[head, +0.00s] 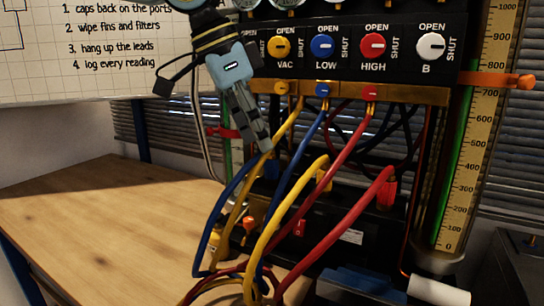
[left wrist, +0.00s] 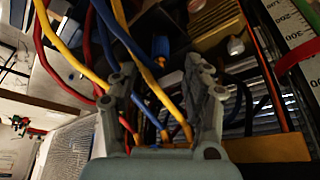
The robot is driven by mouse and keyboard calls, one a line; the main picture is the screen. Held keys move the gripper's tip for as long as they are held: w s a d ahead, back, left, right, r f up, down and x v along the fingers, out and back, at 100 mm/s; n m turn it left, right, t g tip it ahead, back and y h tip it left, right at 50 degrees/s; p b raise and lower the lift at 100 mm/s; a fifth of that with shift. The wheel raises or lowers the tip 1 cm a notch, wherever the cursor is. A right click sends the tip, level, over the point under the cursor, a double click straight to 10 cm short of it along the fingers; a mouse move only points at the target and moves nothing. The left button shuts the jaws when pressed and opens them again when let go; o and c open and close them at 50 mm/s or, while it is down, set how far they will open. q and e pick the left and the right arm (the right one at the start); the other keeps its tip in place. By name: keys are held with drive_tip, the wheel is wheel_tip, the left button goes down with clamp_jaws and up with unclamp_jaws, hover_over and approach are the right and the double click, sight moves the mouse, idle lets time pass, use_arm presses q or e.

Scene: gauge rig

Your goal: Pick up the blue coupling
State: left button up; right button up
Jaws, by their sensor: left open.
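The blue coupling (head: 271,169) sits low in the rig, behind the hoses and partly hidden by them. It also shows in the left wrist view (left wrist: 160,47), upper middle, beyond the fingertips. My left gripper (head: 264,147) points down in front of the rig, its tips just above the blue coupling in the picture. In the left wrist view its two fingers (left wrist: 160,72) stand wide apart, with yellow and blue hoses crossing between or behind them. I see nothing held. My right gripper is not in view.
Yellow (head: 290,205), blue (head: 303,160) and red hoses hang close around the gripper. A yellow coupling (head: 324,178) and a red coupling (head: 389,190) stand to the right. The valve panel (head: 350,65) is above. The wooden tabletop (head: 90,220) at left is clear.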

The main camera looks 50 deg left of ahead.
sight(272, 158)
use_arm(q)
drive_tip(key=shift+f, duration=0.2)
drive_tip(key=shift+w+f, duration=0.15)
drive_tip(key=shift+f, duration=0.1)
drive_tip(key=b+x, duration=0.2)
drive_tip(key=x, duration=0.1)
drive_tip(key=shift+w+d+f, duration=0.2)
drive_tip(key=shift+w+f, duration=0.1)
drive_tip(key=shift+w+d+f, duration=0.1)
drive_tip(key=shift+w+f, duration=0.1)
drive_tip(key=shift+f, duration=0.2)
drive_tip(key=shift+r, duration=0.1)
drive_tip(key=shift+c, duration=0.5)
clamp_jaws()
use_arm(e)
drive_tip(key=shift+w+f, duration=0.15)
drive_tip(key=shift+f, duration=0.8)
